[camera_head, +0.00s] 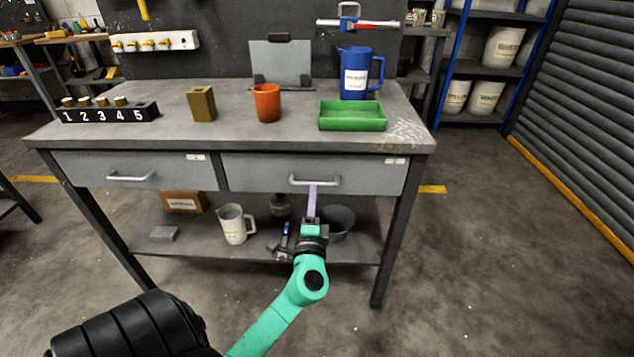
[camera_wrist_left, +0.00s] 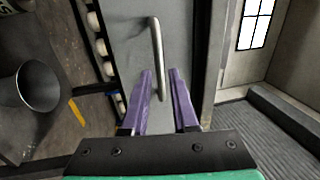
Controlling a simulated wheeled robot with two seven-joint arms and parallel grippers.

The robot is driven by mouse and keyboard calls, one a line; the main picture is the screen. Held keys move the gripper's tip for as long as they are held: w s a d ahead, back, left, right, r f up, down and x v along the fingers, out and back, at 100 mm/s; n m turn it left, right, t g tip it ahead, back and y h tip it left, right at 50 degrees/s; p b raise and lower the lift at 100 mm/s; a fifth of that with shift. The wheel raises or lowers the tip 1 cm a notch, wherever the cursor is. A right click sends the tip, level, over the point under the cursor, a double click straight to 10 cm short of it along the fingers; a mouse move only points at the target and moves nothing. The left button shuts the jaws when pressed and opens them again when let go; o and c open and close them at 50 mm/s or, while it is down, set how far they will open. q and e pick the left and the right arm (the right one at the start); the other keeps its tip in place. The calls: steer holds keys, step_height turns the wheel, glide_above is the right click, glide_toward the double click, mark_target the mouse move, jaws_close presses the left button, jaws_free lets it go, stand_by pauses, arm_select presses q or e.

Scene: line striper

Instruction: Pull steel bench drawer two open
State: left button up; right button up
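The steel bench has two grey drawers, left (camera_head: 90,170) and right (camera_head: 350,178), side by side and apparently flush shut. Their small labels are too small to read. The right drawer has a bar handle (camera_head: 300,181), which also shows in the left wrist view (camera_wrist_left: 156,50). My left gripper (camera_head: 312,188) is at this handle, with purple fingers pointing at the drawer front. In the left wrist view the fingers (camera_wrist_left: 160,72) stand apart, with the handle's lower end seen between them; contact cannot be told. My right gripper is not in view.
The benchtop holds a numbered block (camera_head: 108,113), a brass-coloured block (camera_head: 202,104), an orange cup (camera_head: 267,103), a green tray (camera_head: 352,117) and a blue jug (camera_head: 358,75). The lower shelf holds a white jug (camera_head: 235,225) and a dark bucket (camera_head: 338,220). Floor right of the bench is clear.

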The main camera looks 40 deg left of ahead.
arm_select(q)
steer(key=x, duration=0.4)
steer(key=shift+w+a, duration=0.25)
steer(key=shift+w, duration=0.05)
jaws_close()
stand_by(1.1)
